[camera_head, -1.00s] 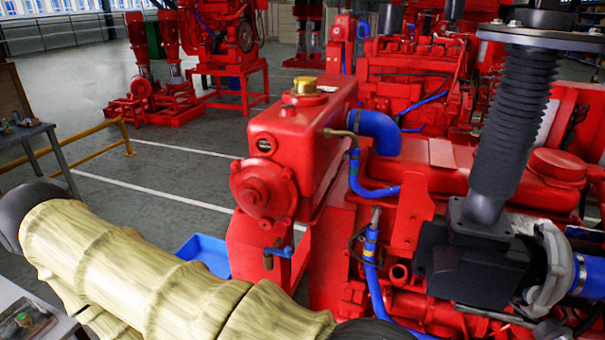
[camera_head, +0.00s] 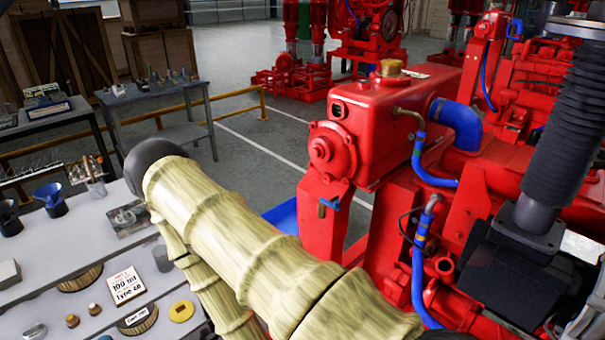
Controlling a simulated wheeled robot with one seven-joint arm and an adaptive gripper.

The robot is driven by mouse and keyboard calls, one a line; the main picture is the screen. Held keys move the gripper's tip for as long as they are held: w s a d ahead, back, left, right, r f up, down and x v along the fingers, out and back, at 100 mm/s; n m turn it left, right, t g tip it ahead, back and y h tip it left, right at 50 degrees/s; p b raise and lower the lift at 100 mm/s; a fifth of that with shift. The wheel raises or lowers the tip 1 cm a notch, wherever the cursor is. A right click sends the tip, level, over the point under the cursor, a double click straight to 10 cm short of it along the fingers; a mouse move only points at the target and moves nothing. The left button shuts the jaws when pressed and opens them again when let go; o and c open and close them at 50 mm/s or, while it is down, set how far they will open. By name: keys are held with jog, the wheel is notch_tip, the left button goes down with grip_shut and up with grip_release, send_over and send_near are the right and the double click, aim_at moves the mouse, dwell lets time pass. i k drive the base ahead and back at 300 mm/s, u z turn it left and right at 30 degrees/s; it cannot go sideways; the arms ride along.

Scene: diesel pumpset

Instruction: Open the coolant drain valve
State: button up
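The red coolant tank (camera_head: 385,125) with a brass cap (camera_head: 391,68) stands right of centre on the red pumpset. Below its round front cover, a small valve with a blue lever (camera_head: 331,203) sits on the red bracket; it looks like the drain valve. The lever lies roughly level, but its exact state is too small to tell. A blue tray (camera_head: 284,215) on the floor shows behind my arm, partly hidden. My arm, in a cream sleeve, crosses the lower middle in front of the pumpset. My gripper is out of the picture.
A workbench (camera_head: 60,280) at the left carries a sign (camera_head: 126,287), funnels and several small parts. Grey tables and wooden crates (camera_head: 160,58) stand behind it. A yellow rail (camera_head: 233,93) runs along the floor. A black ribbed hose (camera_head: 565,115) rises at the right. Open floor lies beyond the rail.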

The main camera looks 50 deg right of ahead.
aim_at(335, 206)
jog(key=u, duration=1.05)
jog(key=i, duration=1.25)
jog(key=z, duration=3.75)
jog(key=i, duration=0.5)
jog(key=k, duration=0.5)
jog(key=u, duration=0.95)
